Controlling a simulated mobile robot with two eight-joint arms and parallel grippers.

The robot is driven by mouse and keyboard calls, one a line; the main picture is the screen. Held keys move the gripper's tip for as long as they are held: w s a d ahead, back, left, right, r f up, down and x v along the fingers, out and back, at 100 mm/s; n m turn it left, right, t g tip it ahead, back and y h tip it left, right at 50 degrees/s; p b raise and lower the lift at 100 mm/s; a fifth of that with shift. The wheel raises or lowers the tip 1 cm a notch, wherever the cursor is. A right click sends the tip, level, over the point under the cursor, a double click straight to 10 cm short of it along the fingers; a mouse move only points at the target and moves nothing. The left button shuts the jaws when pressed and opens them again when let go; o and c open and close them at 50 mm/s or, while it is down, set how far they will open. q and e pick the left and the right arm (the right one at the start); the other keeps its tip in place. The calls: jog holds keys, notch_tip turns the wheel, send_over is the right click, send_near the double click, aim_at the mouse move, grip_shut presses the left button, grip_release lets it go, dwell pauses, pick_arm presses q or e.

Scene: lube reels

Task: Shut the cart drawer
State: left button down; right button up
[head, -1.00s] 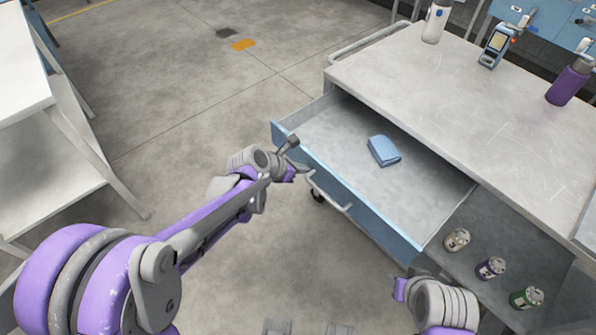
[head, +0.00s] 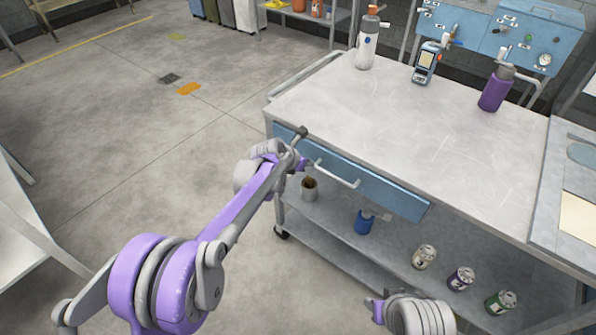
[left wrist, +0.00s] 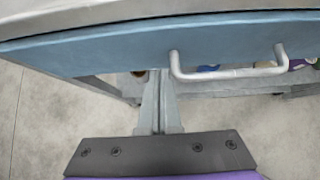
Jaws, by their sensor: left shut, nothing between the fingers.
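The cart drawer (head: 390,193) has a blue front that sits flush, or nearly so, under the cart's grey top; its inside is hidden. Its pale bar handle (head: 337,174) faces me. In the left wrist view the blue drawer front (left wrist: 120,50) and handle (left wrist: 228,72) fill the upper part. My left gripper (head: 303,163) is at the left part of the drawer front, left of the handle. Its fingers (left wrist: 160,100) are shut and empty, pointing at the front; I cannot tell whether they touch it. My right gripper (head: 374,308) is low in front of the cart, its fingers too small to read.
The cart top (head: 410,130) bears a white bottle (head: 366,45), a handheld meter (head: 426,65) and a purple bottle (head: 495,90). Cans (head: 460,279) and a blue container (head: 364,222) stand on the lower shelf. The floor (head: 130,150) left of the cart is open.

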pick_arm(q)
jog(key=shift+w+d, duration=0.75)
jog(key=shift+w, duration=0.25)
jog(key=shift+r, duration=0.1)
pick_arm(e)
jog(key=shift+s+a+r, duration=0.1)
jog(key=shift+s, duration=0.05)
pick_arm(q)
jog(key=shift+w+d, duration=0.1)
